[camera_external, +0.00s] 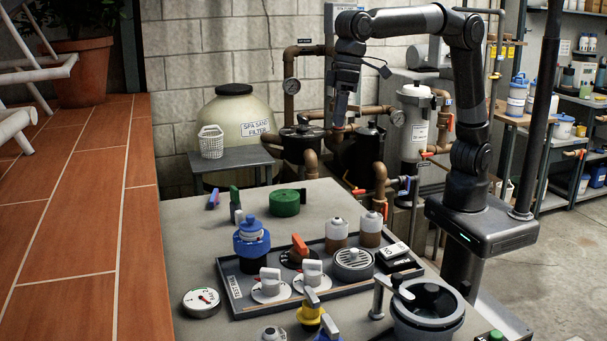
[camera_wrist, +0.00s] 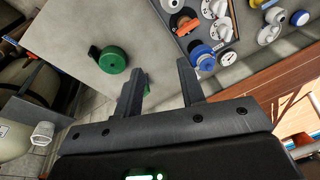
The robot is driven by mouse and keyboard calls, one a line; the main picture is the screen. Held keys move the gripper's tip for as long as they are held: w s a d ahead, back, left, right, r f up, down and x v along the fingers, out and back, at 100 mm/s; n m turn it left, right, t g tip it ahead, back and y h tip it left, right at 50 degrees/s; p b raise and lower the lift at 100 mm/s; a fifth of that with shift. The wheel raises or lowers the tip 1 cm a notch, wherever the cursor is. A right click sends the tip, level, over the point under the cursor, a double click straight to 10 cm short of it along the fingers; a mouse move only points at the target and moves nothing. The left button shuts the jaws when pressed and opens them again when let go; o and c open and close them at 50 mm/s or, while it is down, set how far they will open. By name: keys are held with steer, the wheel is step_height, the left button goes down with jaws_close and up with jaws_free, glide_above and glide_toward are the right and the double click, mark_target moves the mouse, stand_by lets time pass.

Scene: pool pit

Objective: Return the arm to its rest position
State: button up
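My arm (camera_external: 465,75) rises from its base at the right, bends at the top and reaches left, high above the bench. My gripper (camera_external: 338,122) points down in the external view, in front of the block wall and pipes. In the wrist view my gripper (camera_wrist: 160,78) has its two dark fingers apart with nothing held between them. It is clear of the bench items.
Below is a grey bench (camera_external: 190,240) with a tray (camera_external: 250,311) of knobs, jars and a strainer. A green round part (camera_external: 285,203), a blue-topped part (camera_external: 251,238) and a gauge (camera_external: 202,301) stand nearby. Pipes and the sand filter (camera_external: 238,108) stand behind.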

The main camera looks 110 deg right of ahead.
steer(key=s+d+f+n+t, duration=0.1)
steer(key=s+d+f, duration=0.2)
steer(key=s, duration=0.7)
steer(key=s+d+f+n+t, duration=0.1)
steer(key=s+d+f, duration=0.2)
steer(key=s, duration=0.7)
steer(key=s+d+f+n+t, duration=0.1)
steer(key=s+d+f, duration=0.2)
steer(key=s+d, duration=0.3)
steer(key=s, duration=0.5)
steer(key=shift+d+n+h, duration=0.35)
steer(key=shift+n+h, duration=0.05)
